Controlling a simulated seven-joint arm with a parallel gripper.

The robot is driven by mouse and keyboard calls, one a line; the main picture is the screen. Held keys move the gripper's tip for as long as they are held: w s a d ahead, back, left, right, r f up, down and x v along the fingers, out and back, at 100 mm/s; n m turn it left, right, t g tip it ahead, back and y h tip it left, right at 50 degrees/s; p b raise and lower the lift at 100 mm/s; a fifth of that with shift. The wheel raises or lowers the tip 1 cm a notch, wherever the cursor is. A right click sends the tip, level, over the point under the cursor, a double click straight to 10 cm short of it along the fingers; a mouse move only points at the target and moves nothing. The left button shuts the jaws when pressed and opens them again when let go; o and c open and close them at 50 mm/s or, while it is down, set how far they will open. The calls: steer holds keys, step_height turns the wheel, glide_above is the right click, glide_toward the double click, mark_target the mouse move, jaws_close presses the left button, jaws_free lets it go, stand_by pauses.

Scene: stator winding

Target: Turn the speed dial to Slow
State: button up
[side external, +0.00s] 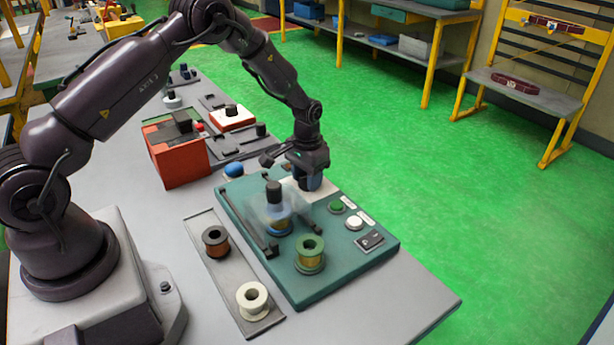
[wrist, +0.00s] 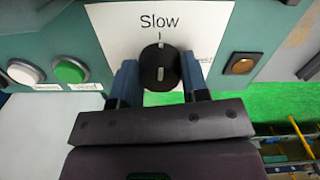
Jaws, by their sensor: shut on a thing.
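The speed dial (wrist: 157,68) is a round black knob on a white plate (wrist: 110,30) marked "Slow". A white line on the knob runs about upright in the wrist view, roughly in line with a short tick below the word. My gripper (wrist: 160,80) is shut on the dial, with one blue finger on each side of it. In the side view my gripper (side external: 312,182) is down at the far part of the teal machine (side external: 345,268) and hides the dial. The white plate (side external: 296,192) shows beside it.
A green button (side external: 336,206), a white button (side external: 354,223) and a dark switch (side external: 370,241) are on the machine. A clear guard (side external: 262,212) and a green spool (side external: 310,262) stand near. Brown (side external: 215,242) and white (side external: 252,300) spools sit on a tray.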

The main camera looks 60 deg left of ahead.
steer(key=shift+w+n, duration=0.15)
steer(key=shift+n, duration=0.25)
steer(key=o, duration=0.9)
step_height(320, 180, up, 13)
stand_by(0.4)
